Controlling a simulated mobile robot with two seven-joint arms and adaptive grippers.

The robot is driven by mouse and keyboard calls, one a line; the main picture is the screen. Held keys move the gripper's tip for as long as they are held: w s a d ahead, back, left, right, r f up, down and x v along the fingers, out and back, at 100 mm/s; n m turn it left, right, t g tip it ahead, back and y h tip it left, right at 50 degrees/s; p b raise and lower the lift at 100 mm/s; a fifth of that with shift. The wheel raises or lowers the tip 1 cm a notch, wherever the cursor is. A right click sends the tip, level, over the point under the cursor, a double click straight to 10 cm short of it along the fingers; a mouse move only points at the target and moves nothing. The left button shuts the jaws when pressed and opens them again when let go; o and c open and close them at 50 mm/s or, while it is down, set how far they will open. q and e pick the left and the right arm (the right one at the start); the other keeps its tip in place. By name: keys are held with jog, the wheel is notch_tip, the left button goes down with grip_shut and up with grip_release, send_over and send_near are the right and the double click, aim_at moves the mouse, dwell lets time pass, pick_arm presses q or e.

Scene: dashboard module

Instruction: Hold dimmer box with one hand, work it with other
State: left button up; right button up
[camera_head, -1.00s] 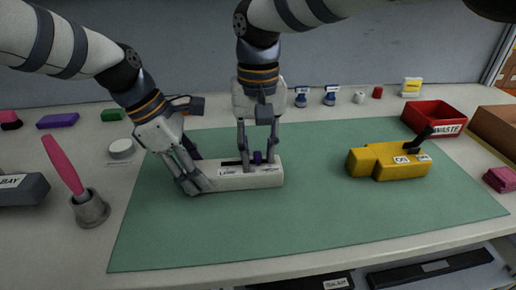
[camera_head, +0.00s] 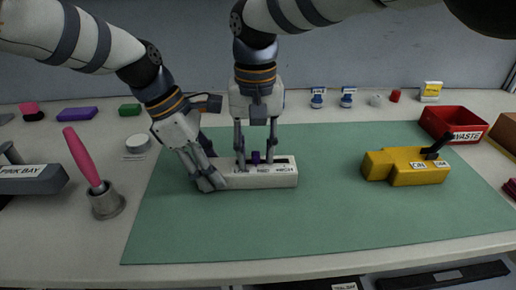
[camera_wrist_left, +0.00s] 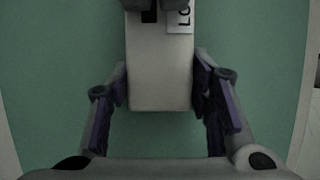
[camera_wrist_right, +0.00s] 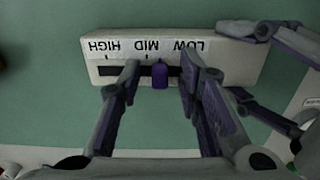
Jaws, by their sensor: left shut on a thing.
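The dimmer box (camera_head: 262,180) is a long white box lying on the green mat. Its slot is marked LOW, MID and HIGH, and a purple slider knob (camera_wrist_right: 160,74) stands near MID, slightly toward LOW. My left gripper (camera_head: 212,183) is shut on the box's LOW end; the left wrist view shows its fingers on both sides of the box (camera_wrist_left: 160,80). My right gripper (camera_wrist_right: 158,70) is over the slot with its fingers apart, one on each side of the knob. Gaps show between knob and fingers in the right wrist view.
A yellow box (camera_head: 408,167) with a black lever lies right on the mat (camera_head: 320,225). A red WASTE bin (camera_head: 455,123) stands behind it. A grey cup (camera_head: 106,204) with a pink-handled tool is at left. The mat's front is clear.

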aim_at(278, 163)
notch_tip(278, 163, up, 12)
jog(key=shift+d, duration=0.1)
jog(key=c, duration=0.4)
jog(key=d+m, duration=0.2)
jog(key=m, duration=0.1)
jog(key=d+m+y, duration=0.1)
jog(key=d+m, duration=0.1)
jog(key=d+m+y, duration=0.1)
jog(key=d+m, duration=0.1)
jog(key=m, duration=0.1)
jog(key=shift+w+d+f+m, duration=0.3)
jog(key=shift+w+d+f, duration=0.05)
grip_shut()
jog(key=s+d+f+m+y, duration=0.1)
jog(key=d+f+m+y, duration=0.1)
jog(key=d+m, duration=0.5)
jog(key=a+f, duration=0.1)
jog(key=f, duration=0.2)
jog(key=a+f+m, duration=0.1)
jog(key=a+f, duration=0.1)
jog(key=f, duration=0.1)
jog(key=a+f+m, duration=0.1)
jog(key=a+f, duration=0.1)
jog(key=f, duration=0.1)
jog(key=shift+a, duration=2.3)
